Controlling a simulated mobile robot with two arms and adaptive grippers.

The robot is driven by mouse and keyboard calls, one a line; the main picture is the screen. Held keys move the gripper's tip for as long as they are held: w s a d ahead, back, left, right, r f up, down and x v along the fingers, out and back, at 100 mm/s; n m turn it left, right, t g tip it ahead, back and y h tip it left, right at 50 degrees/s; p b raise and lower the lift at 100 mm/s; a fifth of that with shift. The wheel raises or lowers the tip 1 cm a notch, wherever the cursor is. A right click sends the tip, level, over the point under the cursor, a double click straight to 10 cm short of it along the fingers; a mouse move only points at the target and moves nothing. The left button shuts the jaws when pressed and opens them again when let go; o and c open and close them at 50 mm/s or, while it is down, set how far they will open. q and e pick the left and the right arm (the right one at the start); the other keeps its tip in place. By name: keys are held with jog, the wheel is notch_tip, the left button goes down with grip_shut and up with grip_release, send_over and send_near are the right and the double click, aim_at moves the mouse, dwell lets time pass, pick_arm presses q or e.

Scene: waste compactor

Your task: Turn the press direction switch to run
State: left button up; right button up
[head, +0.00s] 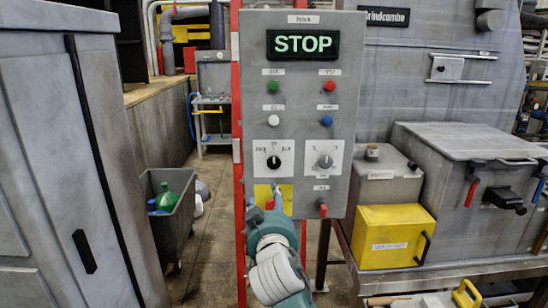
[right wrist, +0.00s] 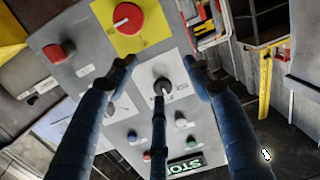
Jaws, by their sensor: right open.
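The grey control panel (head: 302,95) stands upright in the middle of the head view. My right gripper (head: 273,197) is open in front of the yellow plate, below the left switch. In the right wrist view, the black knob (right wrist: 162,86) shows between the spread fingers (right wrist: 160,66), with no clear contact. My left gripper is not in view.
A lit STOP display (head: 303,44) tops several buttons. A red knob (right wrist: 127,17) on the yellow plate and a red switch (head: 323,209) sit low on the panel. A yellow box (head: 392,237) stands right, a grey bin (head: 165,215) left. The panel's front is otherwise clear.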

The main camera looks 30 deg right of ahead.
jog(key=m+h, duration=0.1)
send_near(274, 164)
jog(key=s, duration=0.2)
jog(key=p+x, duration=0.2)
jog(key=x, duration=0.2)
jog(key=p+x, duration=0.1)
jog(key=x, duration=0.3)
jog(key=shift+w+a+r+p, duration=0.1)
jog(key=shift+w+a+p, duration=0.1)
jog(key=shift+w+p, duration=0.2)
jog(key=shift+x, duration=0.8)
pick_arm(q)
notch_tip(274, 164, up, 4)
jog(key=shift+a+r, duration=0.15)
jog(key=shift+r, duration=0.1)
pick_arm(e)
jog(key=shift+a, duration=0.15)
jog(key=shift+c, duration=0.5)
jog(key=c, duration=1)
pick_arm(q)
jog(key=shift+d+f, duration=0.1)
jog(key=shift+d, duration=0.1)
pick_arm(e)
jog(key=shift+c, duration=0.2)
